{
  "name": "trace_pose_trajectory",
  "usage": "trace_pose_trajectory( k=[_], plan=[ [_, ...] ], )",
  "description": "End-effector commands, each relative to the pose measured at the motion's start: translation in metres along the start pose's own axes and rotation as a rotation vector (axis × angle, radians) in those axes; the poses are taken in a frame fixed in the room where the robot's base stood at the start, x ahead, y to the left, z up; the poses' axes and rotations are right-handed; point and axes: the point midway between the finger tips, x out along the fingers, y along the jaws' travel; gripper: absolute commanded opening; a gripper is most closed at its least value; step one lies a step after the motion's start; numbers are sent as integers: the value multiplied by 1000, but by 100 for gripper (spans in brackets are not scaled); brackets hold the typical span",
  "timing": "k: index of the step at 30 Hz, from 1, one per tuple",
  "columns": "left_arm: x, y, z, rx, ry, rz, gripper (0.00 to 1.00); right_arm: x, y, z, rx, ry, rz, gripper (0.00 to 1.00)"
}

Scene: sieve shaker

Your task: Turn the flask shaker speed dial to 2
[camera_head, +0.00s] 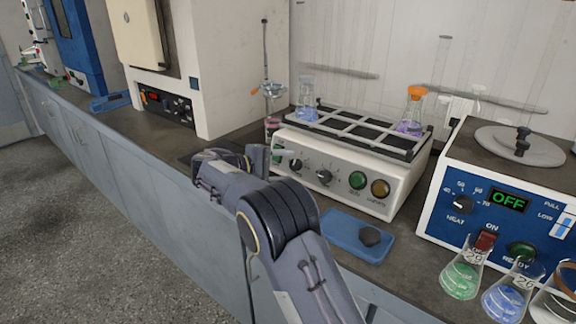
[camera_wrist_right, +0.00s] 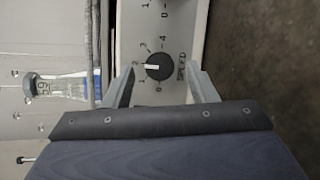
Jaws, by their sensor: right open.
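The flask shaker (camera_head: 345,183) is a white box with a rack on top. Its black speed dial (camera_head: 296,164) is the left knob on the front panel. In the right wrist view the dial (camera_wrist_right: 159,67) shows a white pointer line aimed left, close to the 2 mark. My right gripper (camera_wrist_right: 161,72) is open, with one finger on each side of the dial and visible gaps to it. In the head view the right gripper (camera_head: 275,158) is at the left end of the panel, partly hidden by my arm. My left gripper is not in view.
A second knob (camera_head: 324,176) and green and amber buttons are right of the dial. Flasks (camera_head: 409,112) stand on the rack. A blue tray (camera_head: 345,238) lies in front. A water bath (camera_head: 480,185) and several flasks stand at right.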

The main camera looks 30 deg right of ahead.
Motion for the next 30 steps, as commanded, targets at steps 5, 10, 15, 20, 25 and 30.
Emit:
trace_pose_trajectory(
  k=[5,10,15,20,25,30],
  plan=[
    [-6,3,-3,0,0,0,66,-34,1,0,-1,5,1,52],
    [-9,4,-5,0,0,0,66,-56,1,0,0,3,1,52],
    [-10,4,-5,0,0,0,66,-63,0,0,0,2,0,52],
    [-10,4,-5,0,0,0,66,-63,0,0,0,2,0,52],
    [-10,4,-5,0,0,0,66,-63,0,0,0,2,0,52],
    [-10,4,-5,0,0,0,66,-63,0,0,0,2,0,52]
  ],
)
